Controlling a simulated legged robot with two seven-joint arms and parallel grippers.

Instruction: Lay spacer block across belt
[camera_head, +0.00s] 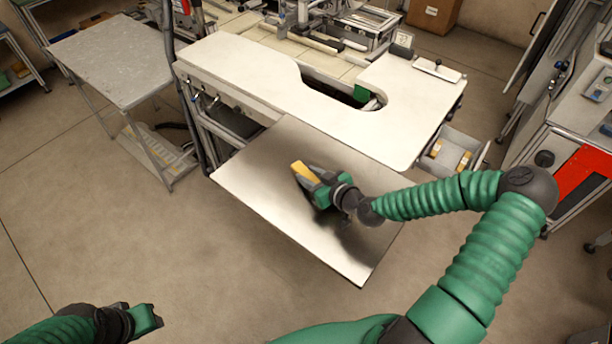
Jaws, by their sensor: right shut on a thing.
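A yellow block (304,171), which I take to be the spacer block, is held between the fingers of my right gripper (310,177). The gripper is shut on it, and the fingers hide part of it. I cannot tell whether the block touches the plate. A pale belt-like surface (265,36) runs behind the white worktop; I cannot tell for sure that it is the belt. My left gripper (152,318) is at the lower left, far from the block, its opening unclear.
A white worktop (245,68) with a U-shaped cutout borders the plate at the back. A green piece (361,93) shows in the cutout. A drawer (455,151) stands open at the right. A grey side table (110,58) is at the left. The front floor is clear.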

